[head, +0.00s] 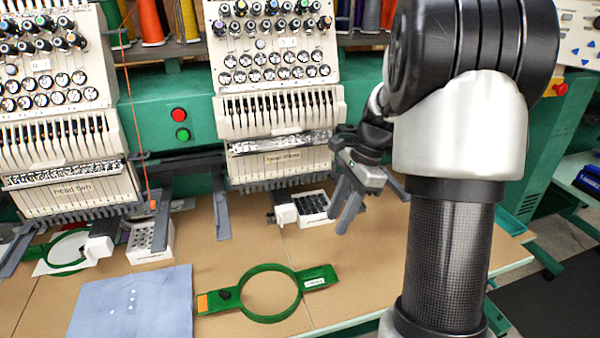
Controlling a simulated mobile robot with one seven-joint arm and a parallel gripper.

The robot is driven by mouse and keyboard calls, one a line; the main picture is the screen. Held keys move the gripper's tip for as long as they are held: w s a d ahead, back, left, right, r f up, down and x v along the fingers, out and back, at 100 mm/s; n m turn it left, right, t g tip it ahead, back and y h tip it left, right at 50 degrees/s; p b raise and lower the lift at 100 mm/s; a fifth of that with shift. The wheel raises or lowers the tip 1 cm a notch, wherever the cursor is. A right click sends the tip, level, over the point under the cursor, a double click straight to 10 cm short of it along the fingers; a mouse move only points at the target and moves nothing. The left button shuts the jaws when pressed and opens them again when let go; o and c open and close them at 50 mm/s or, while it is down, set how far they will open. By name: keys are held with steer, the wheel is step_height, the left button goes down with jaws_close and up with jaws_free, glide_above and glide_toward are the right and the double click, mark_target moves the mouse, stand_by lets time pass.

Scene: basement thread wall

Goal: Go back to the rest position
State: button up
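My gripper (339,221) hangs fingers-down at the front right of the middle embroidery head (285,115). Its two grey fingers look apart, with nothing visible between them. The gripper is close beside a small white box with dark holes (313,204) on the table. My arm fills the right part of the view and hides what is behind it.
The brown table (240,230) holds a green hoop (245,293), a blue-grey cloth (134,305) and another green hoop (66,248) at left. The left embroidery head (60,120) stands close by. Thread cones (150,20) stand behind. Bare tabletop lies front right of my gripper.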

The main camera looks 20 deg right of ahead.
steer(key=s+a+r+n+t+h+p, duration=0.1)
steer(key=s+a+r+n+p, duration=0.3)
steer(key=s+r+n, duration=0.5)
steer(key=s+a+r+n+t+h+p, duration=0.2)
steer(key=s+a+r+n+t+p, duration=0.2)
steer(key=s+a+r+n, duration=0.3)
step_height(320, 180, up, 4)
steer(key=shift+s+a+r+n+t, duration=0.2)
steer(key=shift+s+r+n+t, duration=0.1)
steer(key=shift+s+n, duration=0.8)
steer(key=shift+s, duration=0.1)
